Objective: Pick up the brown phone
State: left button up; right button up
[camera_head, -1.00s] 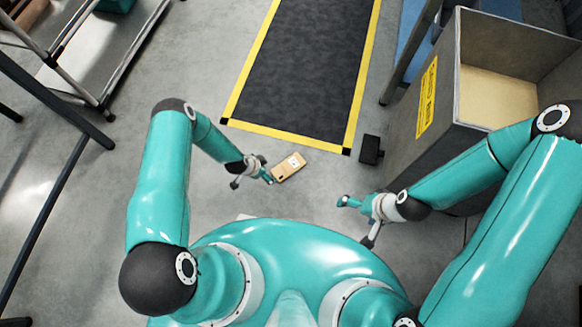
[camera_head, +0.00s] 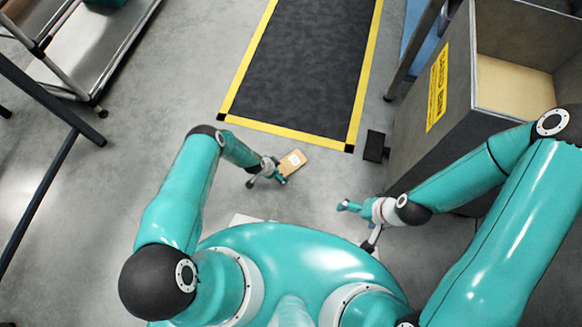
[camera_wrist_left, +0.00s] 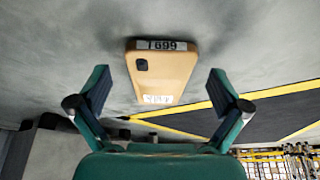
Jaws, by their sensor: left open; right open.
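The brown phone (camera_head: 293,161) lies on the grey floor just in front of my left gripper in the head view. In the left wrist view the phone (camera_wrist_left: 160,75) shows its back, with a dark camera patch and two white labels, one reading 1899 or similar. My left gripper (camera_wrist_left: 162,95) is open, with one finger on each side of the phone's near end and a gap on both sides. The left gripper (camera_head: 280,180) partly overlaps the phone in the head view. My right gripper (camera_head: 345,206) is open and empty above the floor at right, away from the phone.
A dark mat with a yellow border (camera_head: 300,75) lies beyond the phone. A small black block (camera_head: 375,146) sits beside a large grey bin (camera_head: 432,130) with a yellow label at right. A metal cart (camera_head: 95,45) stands at upper left. Floor around the phone is clear.

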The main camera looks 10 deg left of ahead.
pick_arm(q)
jog(key=shift+w+d+f, duration=0.1)
jog(key=shift+w+f, duration=0.05)
jog(key=shift+f, duration=0.3)
jog(key=shift+c, duration=0.2)
jog(key=shift+r, duration=0.1)
jog(key=c, duration=1.2)
jog(key=shift+r+p, duration=2.7)
jog(key=shift+r, duration=2.3)
jog(key=shift+c, duration=0.2)
jog(key=shift+r+p, duration=0.6)
jog(key=shift+r, duration=0.2)
notch_tip(320, 180, up, 6)
jog(key=p, duration=0.4)
jog(key=shift+f+p, duration=0.1)
jog(key=shift+p, duration=0.2)
